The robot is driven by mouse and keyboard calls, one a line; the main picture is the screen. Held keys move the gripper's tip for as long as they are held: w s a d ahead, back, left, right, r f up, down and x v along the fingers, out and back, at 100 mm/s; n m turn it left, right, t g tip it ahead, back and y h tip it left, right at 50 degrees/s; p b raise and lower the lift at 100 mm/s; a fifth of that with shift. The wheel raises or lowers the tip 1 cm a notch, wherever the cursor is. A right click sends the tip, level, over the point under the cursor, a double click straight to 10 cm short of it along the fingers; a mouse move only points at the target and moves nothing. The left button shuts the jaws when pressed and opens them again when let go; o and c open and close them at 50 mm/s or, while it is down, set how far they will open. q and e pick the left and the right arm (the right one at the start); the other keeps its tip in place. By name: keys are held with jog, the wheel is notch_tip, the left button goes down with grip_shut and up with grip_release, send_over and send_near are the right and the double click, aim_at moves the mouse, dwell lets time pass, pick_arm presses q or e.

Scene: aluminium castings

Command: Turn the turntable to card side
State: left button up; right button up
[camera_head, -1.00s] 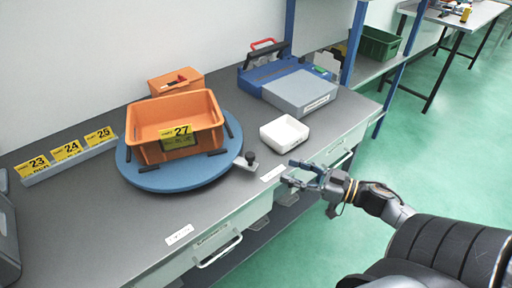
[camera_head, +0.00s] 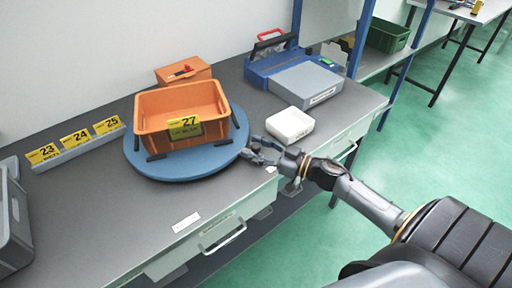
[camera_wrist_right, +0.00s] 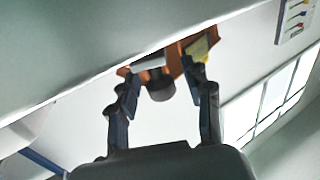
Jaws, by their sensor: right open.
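The round blue turntable (camera_head: 190,168) sits on the grey bench. It carries an orange bin (camera_head: 160,132) with a yellow card 27 (camera_head: 184,126) on the side facing the front right. My right gripper (camera_head: 252,148) is at the turntable's right edge and covers the spot where its knob handle is. In the right wrist view the dark knob (camera_wrist_right: 160,88) shows between the two open fingers of my right gripper (camera_wrist_right: 162,100), with the orange bin (camera_wrist_right: 172,60) behind it. Contact with the knob cannot be told. My left gripper is not in view.
A small orange box (camera_head: 184,72) is behind the bin. A card rail (camera_head: 80,148) with cards 23, 24, 25 lies left. The bench front is clear.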

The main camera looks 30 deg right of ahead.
jog(key=shift+c, duration=0.8)
grip_shut()
jog(key=shift+w+d+f+b, duration=0.15)
jog(key=shift+d+b, duration=0.05)
jog(key=shift+b, duration=0.15)
jog(key=shift+w+d+n+g+y+b, duration=0.5)
jog(key=shift+w+d+n+y+b, duration=0.15)
jog(key=shift+d+y, duration=0.15)
jog(key=shift+w+d, duration=0.15)
jog(key=shift+d, duration=0.15)
jog(key=shift+c, duration=1.5)
grip_release()
jog(key=o, duration=0.5)
jog(key=shift+s+d, duration=0.1)
jog(key=shift+s, duration=0.1)
jog(key=shift+c, duration=0.2)
